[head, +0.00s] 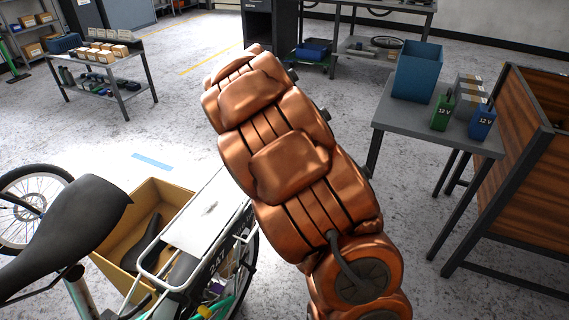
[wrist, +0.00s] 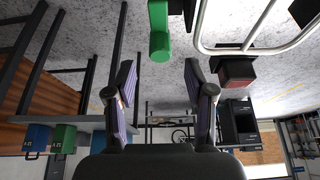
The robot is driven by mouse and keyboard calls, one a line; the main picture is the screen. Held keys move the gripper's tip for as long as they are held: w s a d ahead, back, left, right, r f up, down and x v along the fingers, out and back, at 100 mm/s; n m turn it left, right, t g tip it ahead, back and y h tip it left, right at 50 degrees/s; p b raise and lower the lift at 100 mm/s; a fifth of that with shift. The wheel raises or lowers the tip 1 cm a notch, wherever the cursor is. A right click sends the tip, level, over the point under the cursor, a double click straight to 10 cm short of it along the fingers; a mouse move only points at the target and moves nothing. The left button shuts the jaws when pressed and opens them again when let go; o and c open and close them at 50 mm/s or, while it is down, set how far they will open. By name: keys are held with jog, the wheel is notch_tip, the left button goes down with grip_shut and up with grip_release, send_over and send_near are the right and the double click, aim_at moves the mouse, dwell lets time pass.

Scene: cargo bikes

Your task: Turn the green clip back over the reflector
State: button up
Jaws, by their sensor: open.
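The green clip (wrist: 160,32) hangs into the top of the wrist view as a bar with a rounded end; its upper part is cut off by the frame edge. The dark red reflector (wrist: 238,70) sits in a black housing to the clip's right, by the metal tube of the rack (wrist: 255,48). The clip stands beside the reflector, apart from it. My gripper (wrist: 158,66) is open, fingers spread left and right, with nothing between them; the clip's end is centred above the gap in the picture. In the head view my copper arm hides the gripper, clip and reflector.
The bike's rack (head: 205,215) and saddle (head: 75,220) are at lower left, beside a cardboard box (head: 172,192). A grey table (head: 420,118) with a blue bin (head: 417,72) and batteries stands right, near a wood-panelled box (head: 525,160). Open floor lies beyond.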

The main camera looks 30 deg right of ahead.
jog(key=v, duration=0.6)
jog(key=shift+r, duration=0.15)
jog(key=s+a+n+g+y, duration=0.15)
jog(key=s+a+n, duration=0.25)
jog(key=s+a, duration=0.55)
jog(key=s+a+n+g+y, duration=0.15)
jog(key=s+a+n, duration=0.25)
jog(key=s, duration=1)
jog(key=s+a+n+g+y, duration=0.15)
jog(key=s+a+n, duration=0.35)
jog(key=s, duration=0.7)
notch_tip(320, 180, up, 19)
jog(key=a+m+p, duration=0.1)
jog(key=p, duration=1.7)
jog(key=shift+a, duration=0.2)
jog(key=shift+f, duration=0.25)
